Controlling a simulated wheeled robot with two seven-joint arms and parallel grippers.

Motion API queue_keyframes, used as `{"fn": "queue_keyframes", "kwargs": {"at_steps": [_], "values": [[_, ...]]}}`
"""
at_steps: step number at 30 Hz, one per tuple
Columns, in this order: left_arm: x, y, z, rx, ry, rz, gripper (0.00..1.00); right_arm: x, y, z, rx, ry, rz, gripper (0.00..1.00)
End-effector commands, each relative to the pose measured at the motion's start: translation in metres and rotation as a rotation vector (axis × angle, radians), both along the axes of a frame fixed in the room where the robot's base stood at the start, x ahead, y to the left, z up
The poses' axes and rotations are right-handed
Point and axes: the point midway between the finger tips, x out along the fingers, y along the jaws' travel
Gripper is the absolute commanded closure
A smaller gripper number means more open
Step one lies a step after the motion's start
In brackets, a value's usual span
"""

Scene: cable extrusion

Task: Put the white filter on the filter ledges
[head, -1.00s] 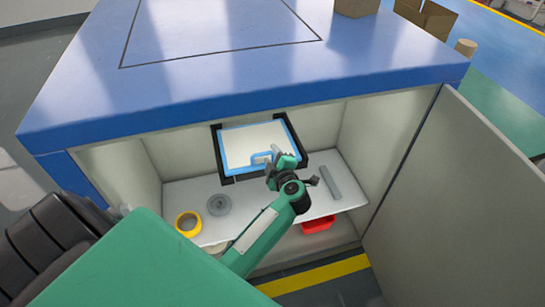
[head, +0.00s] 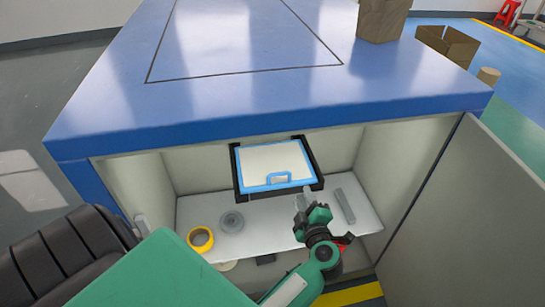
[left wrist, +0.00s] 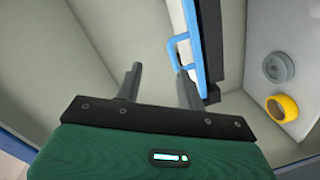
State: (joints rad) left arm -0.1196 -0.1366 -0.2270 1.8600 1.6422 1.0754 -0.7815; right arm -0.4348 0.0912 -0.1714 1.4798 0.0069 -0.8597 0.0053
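The white filter (head: 272,160) has a blue frame and a blue handle (head: 279,177) on its front edge. It lies between the black filter ledges (head: 238,172) in the open cabinet and appears to rest on them. In the left wrist view the handle (left wrist: 180,52) shows beyond the fingers, beside the black ledge (left wrist: 209,72). My left gripper (head: 303,200) is in front of and below the filter, apart from the handle. Its two fingers (left wrist: 160,86) are spread with nothing between them. My right gripper is not in view.
The shelf (head: 268,222) below holds a yellow tape roll (head: 200,239), a grey disc (head: 232,222) and a grey bar (head: 345,206). The blue cabinet top (head: 260,105) overhangs the opening. The open door (head: 470,205) stands at the right.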

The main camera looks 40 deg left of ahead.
Motion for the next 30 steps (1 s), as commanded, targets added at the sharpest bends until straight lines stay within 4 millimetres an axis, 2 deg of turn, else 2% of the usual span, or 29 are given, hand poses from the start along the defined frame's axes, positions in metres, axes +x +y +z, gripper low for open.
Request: {"fn": "queue_keyframes", "kwargs": {"at_steps": [2, 5, 8, 11, 14, 17, 20, 21, 25, 27, 30], "values": [[0.006, -0.005, -0.002, 0.094, -0.025, -0.087, 0.61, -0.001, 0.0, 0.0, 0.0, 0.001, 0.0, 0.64], [0.015, -0.025, -0.008, 0.238, -0.048, -0.263, 0.61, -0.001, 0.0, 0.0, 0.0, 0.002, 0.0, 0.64], [0.02, -0.054, -0.028, 0.367, -0.025, -0.473, 0.61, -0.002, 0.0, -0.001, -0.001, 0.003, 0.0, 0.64], [0.016, -0.085, -0.064, 0.468, 0.044, -0.696, 0.61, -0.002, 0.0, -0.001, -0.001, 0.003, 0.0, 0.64], [0.001, -0.113, -0.113, 0.538, 0.164, -0.922, 0.61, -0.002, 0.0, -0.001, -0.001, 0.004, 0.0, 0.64], [-0.027, -0.131, -0.174, 0.578, 0.336, -1.136, 0.61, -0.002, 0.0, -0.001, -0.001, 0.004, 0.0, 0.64], [-0.069, -0.136, -0.239, 0.585, 0.555, -1.326, 0.61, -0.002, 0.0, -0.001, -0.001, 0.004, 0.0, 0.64], [-0.089, -0.134, -0.265, 0.582, 0.655, -1.392, 0.61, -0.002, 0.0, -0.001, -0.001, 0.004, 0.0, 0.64], [-0.162, -0.11, -0.338, 0.547, 1.0, -1.549, 0.61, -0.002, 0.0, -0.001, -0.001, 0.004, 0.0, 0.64], [-0.198, -0.092, -0.364, 0.521, 1.17, -1.59, 0.61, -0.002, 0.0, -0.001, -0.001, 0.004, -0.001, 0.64], [-0.239, -0.068, -0.388, 0.49, 1.365, -1.614, 0.61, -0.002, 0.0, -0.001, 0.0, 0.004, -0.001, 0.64]]}}
